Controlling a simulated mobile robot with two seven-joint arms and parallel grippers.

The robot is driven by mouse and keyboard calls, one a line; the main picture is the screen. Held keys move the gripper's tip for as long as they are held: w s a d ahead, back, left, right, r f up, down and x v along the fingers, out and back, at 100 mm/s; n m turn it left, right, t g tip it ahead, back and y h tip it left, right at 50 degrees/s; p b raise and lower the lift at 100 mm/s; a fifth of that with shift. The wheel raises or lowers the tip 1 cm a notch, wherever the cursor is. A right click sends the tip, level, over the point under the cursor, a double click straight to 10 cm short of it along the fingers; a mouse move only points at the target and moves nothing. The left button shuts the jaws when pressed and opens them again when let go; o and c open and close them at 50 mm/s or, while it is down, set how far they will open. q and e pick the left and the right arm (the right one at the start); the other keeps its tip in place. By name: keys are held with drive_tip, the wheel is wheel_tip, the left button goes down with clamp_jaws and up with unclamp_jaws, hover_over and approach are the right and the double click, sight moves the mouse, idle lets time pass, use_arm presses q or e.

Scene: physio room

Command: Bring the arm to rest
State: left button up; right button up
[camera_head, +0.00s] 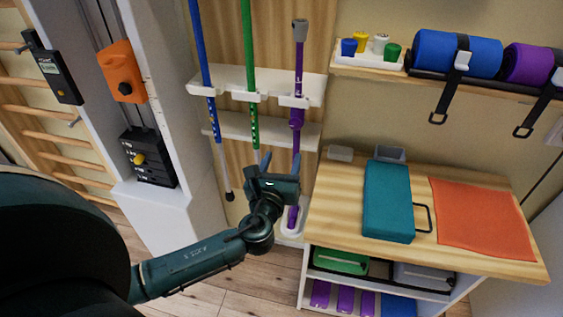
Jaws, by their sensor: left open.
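My left arm (195,266) comes in from the lower left and reaches toward the middle of the view. My left gripper (281,164) is open, with its two fingers pointing up and away from me. I see nothing between the fingers. It is in front of the lower part of the pole rack, just left of the wooden table top, and seems to touch nothing, though the depth is hard to judge. A large dark part of my own body fills the lower left. My right gripper is out of view.
A white rack (275,87) holds a blue pole (203,50), a green pole (248,50) and a purple cane (299,70). The wooden table (335,205) bears a teal block (387,198) and an orange cloth (480,217). A shelf above holds rolled mats (435,52).

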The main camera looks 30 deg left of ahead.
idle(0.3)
use_arm(q)
drive_tip(key=s+d+f+n+g+h, duration=0.3)
drive_tip(key=s+f+n, duration=0.6)
drive_tip(key=n, duration=0.5)
drive_tip(key=s+d+f+n+g+h, duration=0.4)
drive_tip(key=s+d+f+n, duration=0.2)
drive_tip(key=s+f+n, duration=0.3)
drive_tip(key=shift+s+f+n, duration=0.25)
drive_tip(key=shift+s+n, duration=1.2)
drive_tip(key=shift+n, duration=1.55)
